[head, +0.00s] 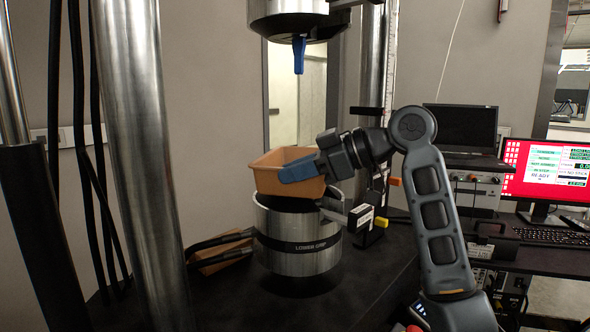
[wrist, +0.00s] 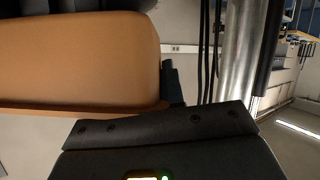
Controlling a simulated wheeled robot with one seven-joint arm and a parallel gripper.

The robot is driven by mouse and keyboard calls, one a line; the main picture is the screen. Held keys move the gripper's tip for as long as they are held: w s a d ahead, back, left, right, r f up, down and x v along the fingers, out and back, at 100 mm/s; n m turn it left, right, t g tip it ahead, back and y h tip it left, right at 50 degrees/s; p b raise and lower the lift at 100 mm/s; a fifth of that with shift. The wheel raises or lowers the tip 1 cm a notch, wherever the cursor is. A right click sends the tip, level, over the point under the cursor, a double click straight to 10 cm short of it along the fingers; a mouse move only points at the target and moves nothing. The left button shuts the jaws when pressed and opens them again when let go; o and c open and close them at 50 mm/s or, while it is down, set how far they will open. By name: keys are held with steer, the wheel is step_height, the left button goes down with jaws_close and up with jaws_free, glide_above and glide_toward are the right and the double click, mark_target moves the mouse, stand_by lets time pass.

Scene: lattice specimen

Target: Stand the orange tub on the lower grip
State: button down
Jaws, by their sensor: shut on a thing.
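The orange tub (head: 262,178) is an open, box-shaped tub, roughly level, directly over the lower grip in the head view. The lower grip (head: 285,255) is a silver cylinder with a dark band lettered "LOWER GRIP". The tub's base overlaps the grip's dark top, and I cannot tell whether they touch. My gripper (head: 298,170) comes from the right and is shut on the tub's near right side, with a blue finger across it. In the wrist view the tub (wrist: 85,60) fills the upper left, and the far finger is mostly hidden.
The upper grip (head: 290,15) hangs above with a blue part pointing down. A steel column (head: 140,130) stands left of the grip. A small boxed device (head: 368,225) stands close on the right. A monitor (head: 545,170) and instruments stand farther right. Dark hoses (head: 215,245) run at the lower left.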

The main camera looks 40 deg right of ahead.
steer(key=shift+f, duration=0.15)
steer(key=c, duration=1.2)
jaws_free()
steer(key=shift+o, duration=0.5)
steer(key=o, duration=0.7)
steer(key=shift+o, duration=0.2)
steer(key=shift+s+d+r+p, duration=0.1)
steer(key=shift+s+r+p, duration=0.1)
steer(key=shift+r+p, duration=0.3)
steer(key=shift+s+d+r+p, duration=0.2)
steer(key=shift+r+p, duration=0.15)
steer(key=shift+r, duration=0.3)
steer(key=shift+s+d+r+p, duration=0.1)
steer(key=shift+s+r+p, duration=0.1)
steer(key=shift+r+p, duration=0.3)
